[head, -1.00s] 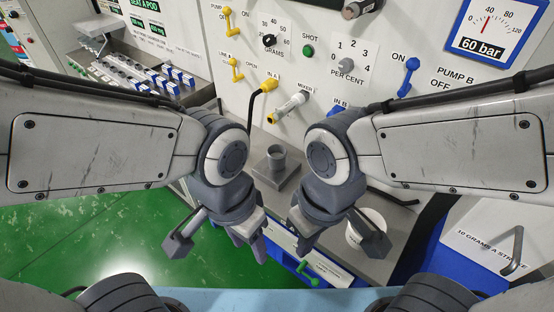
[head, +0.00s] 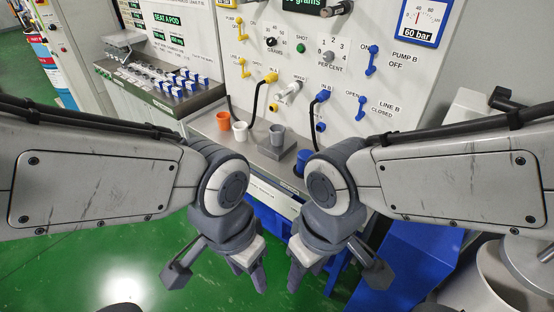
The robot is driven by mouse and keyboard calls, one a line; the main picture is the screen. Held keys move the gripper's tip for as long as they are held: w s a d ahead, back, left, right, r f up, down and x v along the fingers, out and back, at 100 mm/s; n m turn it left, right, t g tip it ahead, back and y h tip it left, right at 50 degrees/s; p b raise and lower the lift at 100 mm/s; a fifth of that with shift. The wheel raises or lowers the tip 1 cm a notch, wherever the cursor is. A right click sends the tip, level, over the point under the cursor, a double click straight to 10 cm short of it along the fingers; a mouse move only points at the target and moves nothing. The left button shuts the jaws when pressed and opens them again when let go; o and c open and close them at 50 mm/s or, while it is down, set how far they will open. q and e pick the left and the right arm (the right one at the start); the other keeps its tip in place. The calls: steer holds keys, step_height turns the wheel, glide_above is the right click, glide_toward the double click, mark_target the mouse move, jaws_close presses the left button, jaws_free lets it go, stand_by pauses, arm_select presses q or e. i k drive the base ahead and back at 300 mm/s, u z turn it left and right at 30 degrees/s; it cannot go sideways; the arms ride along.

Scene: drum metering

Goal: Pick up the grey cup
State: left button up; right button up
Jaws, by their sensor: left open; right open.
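The grey cup (head: 277,134) stands upright on a grey block (head: 277,148) on the metal shelf of the machine, in the upper middle of the head view. My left gripper (head: 250,278) is low in the view, left of centre, open and empty. My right gripper (head: 300,276) is beside it to the right, also open and empty. Both grippers are below the cup in the picture and apart from it.
An orange cup (head: 223,121) and a white cup (head: 240,132) stand on the shelf left of the grey cup. A panel with knobs and levers (head: 371,60) rises behind. A blue surface (head: 395,262) is at lower right. Green floor (head: 90,265) is clear at left.

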mark_target(276, 130)
steer(key=u, duration=1.25)
steer(key=i, duration=1.3)
steer(key=z, duration=0.95)
steer(key=i, duration=0.5)
steer(key=z, duration=0.45)
